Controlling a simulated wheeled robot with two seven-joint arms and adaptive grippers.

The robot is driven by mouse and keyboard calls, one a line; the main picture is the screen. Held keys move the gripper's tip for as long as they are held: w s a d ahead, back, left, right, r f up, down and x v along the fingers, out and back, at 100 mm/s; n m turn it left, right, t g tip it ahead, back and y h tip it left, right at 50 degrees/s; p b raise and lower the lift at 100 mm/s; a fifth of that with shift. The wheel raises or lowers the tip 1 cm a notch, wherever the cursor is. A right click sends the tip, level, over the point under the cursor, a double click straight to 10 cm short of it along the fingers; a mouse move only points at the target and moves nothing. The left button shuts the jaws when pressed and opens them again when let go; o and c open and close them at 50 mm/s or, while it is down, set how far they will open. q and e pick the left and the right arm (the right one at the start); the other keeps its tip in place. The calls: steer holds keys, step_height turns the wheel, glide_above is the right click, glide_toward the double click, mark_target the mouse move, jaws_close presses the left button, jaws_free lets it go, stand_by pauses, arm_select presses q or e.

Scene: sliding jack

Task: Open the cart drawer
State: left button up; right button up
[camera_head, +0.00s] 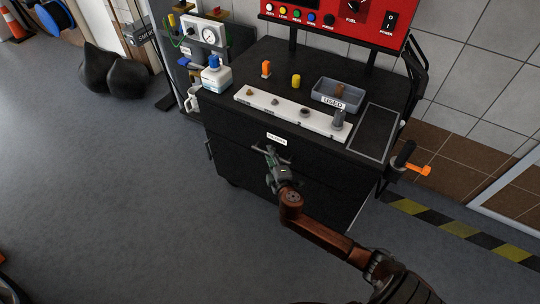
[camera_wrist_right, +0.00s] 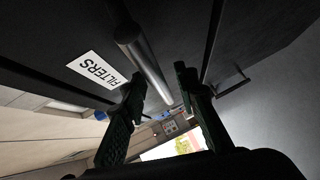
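The black cart (camera_head: 240,150) stands ahead, its drawer front (camera_head: 235,138) carrying a white FILTERS label (camera_head: 276,139). The label also shows upside down in the wrist view (camera_wrist_right: 97,70). The drawer looks closed, flush with the cart's front. A grey bar handle (camera_wrist_right: 143,58) runs along the drawer front. My right gripper (camera_head: 271,154) is at the handle, just below the label. In the wrist view its two green fingers (camera_wrist_right: 160,85) are apart, with the handle bar lying across the gap between them. Whether either finger touches the bar cannot be told. My left gripper is out of view.
Floor (camera_head: 110,200) to the left is clear.

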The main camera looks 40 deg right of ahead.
jaws_close()
stand_by(0.7)
